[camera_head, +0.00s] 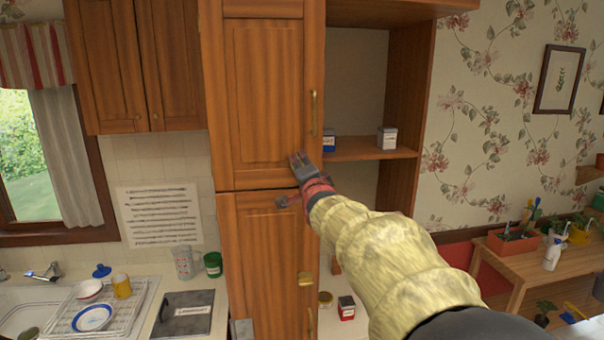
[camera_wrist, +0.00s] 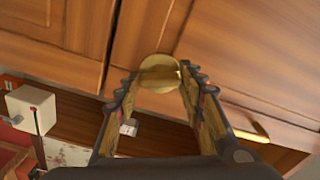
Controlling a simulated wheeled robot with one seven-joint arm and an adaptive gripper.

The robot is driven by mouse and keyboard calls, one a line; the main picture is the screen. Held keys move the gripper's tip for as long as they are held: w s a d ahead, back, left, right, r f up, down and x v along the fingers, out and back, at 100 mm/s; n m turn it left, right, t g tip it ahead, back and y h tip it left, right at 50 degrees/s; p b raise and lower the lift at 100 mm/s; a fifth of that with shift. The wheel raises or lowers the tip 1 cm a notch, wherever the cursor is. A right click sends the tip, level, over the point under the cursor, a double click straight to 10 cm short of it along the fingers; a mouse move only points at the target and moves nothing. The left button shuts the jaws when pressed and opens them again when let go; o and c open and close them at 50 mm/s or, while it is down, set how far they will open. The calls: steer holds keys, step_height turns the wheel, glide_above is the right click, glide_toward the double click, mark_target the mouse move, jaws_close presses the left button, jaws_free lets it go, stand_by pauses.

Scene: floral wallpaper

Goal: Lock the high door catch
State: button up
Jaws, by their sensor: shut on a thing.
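A tall wooden cabinet has an upper door (camera_head: 262,95) and a lower door (camera_head: 262,255). My gripper (camera_head: 290,182) is at the seam between them, near the right edge of the doors. In the wrist view my gripper (camera_wrist: 160,82) has its two fingers on either side of a rounded brass catch (camera_wrist: 160,70) and is shut on it. The catch lies against the wood near a door seam. In the head view my gripper hides it, and its exact turn cannot be told.
Open shelves (camera_head: 370,150) with small boxes stand right of the doors. A sink counter is at left.

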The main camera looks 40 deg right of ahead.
steer(key=m, duration=0.5)
stand_by(0.7)
steer(key=o, duration=1.2)
steer(key=v, duration=1.2)
